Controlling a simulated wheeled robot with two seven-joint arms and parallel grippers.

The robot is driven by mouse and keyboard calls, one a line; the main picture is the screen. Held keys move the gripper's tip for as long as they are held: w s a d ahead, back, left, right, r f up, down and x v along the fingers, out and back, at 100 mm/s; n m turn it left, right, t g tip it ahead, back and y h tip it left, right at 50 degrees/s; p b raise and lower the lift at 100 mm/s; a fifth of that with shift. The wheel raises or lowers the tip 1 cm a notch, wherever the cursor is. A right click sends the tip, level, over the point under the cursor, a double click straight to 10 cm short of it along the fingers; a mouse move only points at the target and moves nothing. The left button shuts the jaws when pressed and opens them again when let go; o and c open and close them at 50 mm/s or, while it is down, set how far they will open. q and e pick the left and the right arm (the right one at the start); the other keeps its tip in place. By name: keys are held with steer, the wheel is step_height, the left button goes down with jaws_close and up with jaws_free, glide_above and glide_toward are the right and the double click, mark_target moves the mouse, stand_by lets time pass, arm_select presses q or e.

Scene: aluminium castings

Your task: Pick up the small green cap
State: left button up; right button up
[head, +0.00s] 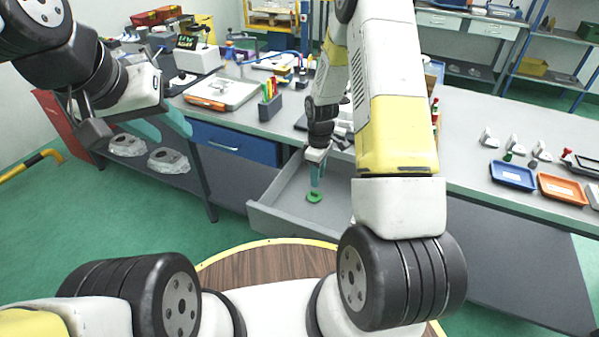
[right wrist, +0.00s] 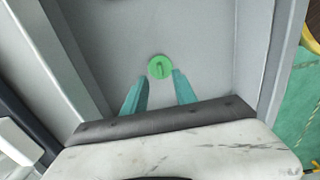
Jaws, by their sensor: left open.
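The small green cap (head: 314,197) lies on the floor of the open grey drawer (head: 285,215). In the right wrist view the green cap (right wrist: 160,67) is a round disc with a raised ridge across its top. My right gripper (head: 316,180) points down into the drawer above the cap. Its two teal fingers (right wrist: 160,78) are apart with nothing held, and the cap shows between and just past their tips. I cannot tell the exact height left between tips and cap. My left gripper (head: 162,126) is open and empty, off to the left of the bench.
A closed blue drawer (head: 235,143) is to the left. A pen holder (head: 270,106) and an orange and white case (head: 221,92) stand on the bench above. Blue (head: 513,176) and orange (head: 562,189) trays lie at right.

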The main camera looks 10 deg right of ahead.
mark_target(314, 192)
steer(key=f, duration=0.7)
steer(key=shift+w+a+f, duration=0.2)
steer(key=shift+w+a, duration=0.15)
jaws_close()
